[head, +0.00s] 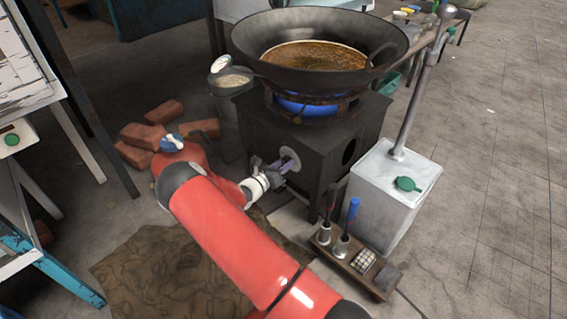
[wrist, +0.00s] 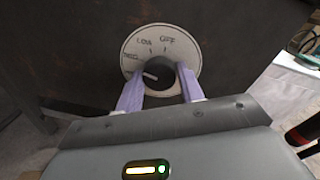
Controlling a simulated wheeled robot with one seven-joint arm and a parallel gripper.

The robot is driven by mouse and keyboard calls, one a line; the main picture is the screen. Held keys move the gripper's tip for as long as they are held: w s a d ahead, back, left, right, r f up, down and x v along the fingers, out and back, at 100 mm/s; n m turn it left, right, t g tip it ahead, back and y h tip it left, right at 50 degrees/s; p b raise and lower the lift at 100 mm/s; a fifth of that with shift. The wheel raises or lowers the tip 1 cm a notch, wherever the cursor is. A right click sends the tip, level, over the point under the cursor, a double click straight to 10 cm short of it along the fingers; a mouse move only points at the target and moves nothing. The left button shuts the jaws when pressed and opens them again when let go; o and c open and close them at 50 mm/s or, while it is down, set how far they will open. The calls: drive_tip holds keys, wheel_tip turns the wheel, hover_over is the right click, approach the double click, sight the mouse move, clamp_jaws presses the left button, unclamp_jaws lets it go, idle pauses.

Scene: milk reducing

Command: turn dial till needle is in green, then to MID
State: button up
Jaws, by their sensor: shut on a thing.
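The dial is a black knob (wrist: 159,72) on a round pale plate (wrist: 189,52) on the dark stove front. In the wrist view the plate reads OFF and LOW at the top, with a smaller blurred label at its left. The knob's white mark points left, a little below that blurred label. My gripper (wrist: 160,90) is shut on the knob, with one lilac finger on each side. In the head view my gripper (head: 275,170) reaches the plate (head: 290,160) from the left. A small round white-faced disc (head: 219,64) stands by the wok; I cannot read a needle or green band on it.
A wok (head: 400,45) of brown liquid sits over a blue flame (head: 300,104) on the stove (head: 310,145). A white can (head: 395,185) and a tool rack (head: 355,262) stand at the right. Bricks (head: 140,135) lie at the left.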

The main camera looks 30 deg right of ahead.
idle(0.3)
drive_tip(key=o, duration=1)
drive_tip(key=shift+a, duration=0.1)
drive_tip(key=v, duration=0.7)
drive_tip(key=shift+s+a, duration=0.2)
drive_tip(key=shift+a, duration=0.15)
